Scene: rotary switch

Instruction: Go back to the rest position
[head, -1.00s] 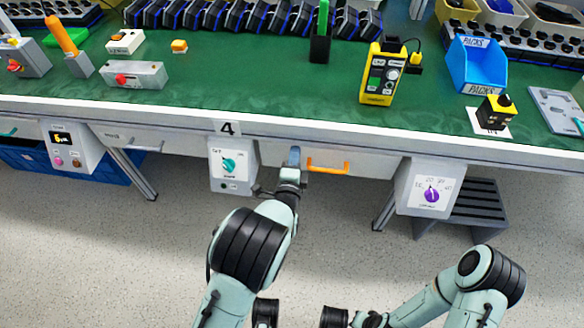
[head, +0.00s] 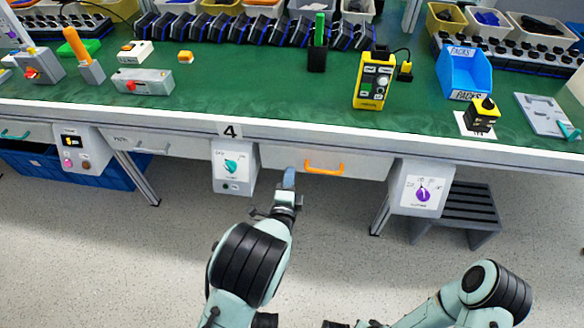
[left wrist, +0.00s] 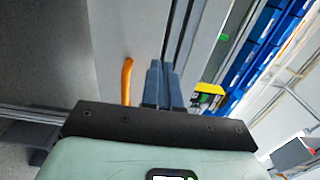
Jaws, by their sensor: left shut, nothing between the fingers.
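Another box with a purple rotary knob (head: 422,195) hangs farther right. My right arm shows at the lower right, but its gripper fingers cannot be made out.
The green benchtop (head: 250,85) carries a yellow tester (head: 373,80), a blue packs bin (head: 464,72) and grey switch boxes (head: 143,82). A grey step stool (head: 468,208) stands under the bench at right. The speckled floor (head: 110,255) in front is free.

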